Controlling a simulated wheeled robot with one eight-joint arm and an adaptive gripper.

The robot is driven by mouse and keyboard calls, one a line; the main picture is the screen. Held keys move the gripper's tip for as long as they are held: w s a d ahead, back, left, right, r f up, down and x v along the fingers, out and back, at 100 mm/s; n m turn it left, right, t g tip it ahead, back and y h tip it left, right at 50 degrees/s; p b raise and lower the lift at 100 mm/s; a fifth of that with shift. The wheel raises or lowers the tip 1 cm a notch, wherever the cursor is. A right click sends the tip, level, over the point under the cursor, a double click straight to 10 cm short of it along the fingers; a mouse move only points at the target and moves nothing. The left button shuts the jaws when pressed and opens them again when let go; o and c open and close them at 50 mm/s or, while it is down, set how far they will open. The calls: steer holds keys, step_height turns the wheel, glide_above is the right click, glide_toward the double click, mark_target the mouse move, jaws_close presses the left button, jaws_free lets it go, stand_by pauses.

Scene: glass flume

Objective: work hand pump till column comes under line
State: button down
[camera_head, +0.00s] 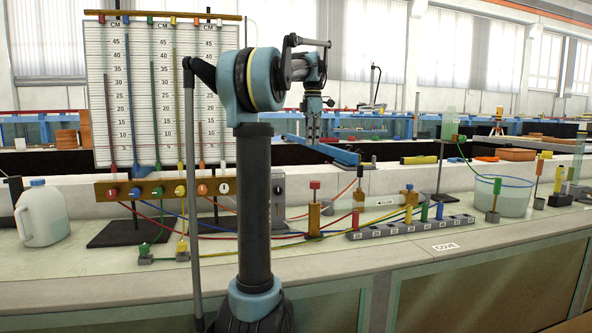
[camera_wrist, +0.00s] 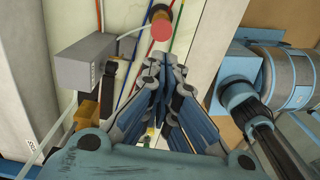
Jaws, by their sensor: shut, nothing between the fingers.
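The gauge board (camera_head: 160,90) stands at the back left with several upright coloured columns in front of CM scales. The columns end at different heights, and I cannot make out a separate marked line. A brass cylinder with a red knob (camera_head: 314,184), which looks like the hand pump, stands on the bench right of the board. The red knob also shows at the top of the wrist view (camera_wrist: 161,30). My gripper (camera_head: 313,138) is above and apart from the knob in the head view, pointing down. In the wrist view my gripper (camera_wrist: 170,62) is shut and empty.
A grey strip of numbered sockets with coloured plugs (camera_head: 410,227) lies right of the pump. Coloured tubes (camera_head: 205,237) run across the bench. A white jug (camera_head: 41,213) stands far left and a clear tub (camera_head: 512,197) stands right. The bench front is mostly clear.

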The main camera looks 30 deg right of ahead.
mark_target(312, 182)
stand_by(0.3)
step_height(312, 182, down, 14)
stand_by(0.7)
steer(key=shift+f, duration=2.55)
step_height(312, 182, up, 14)
stand_by(2.4)
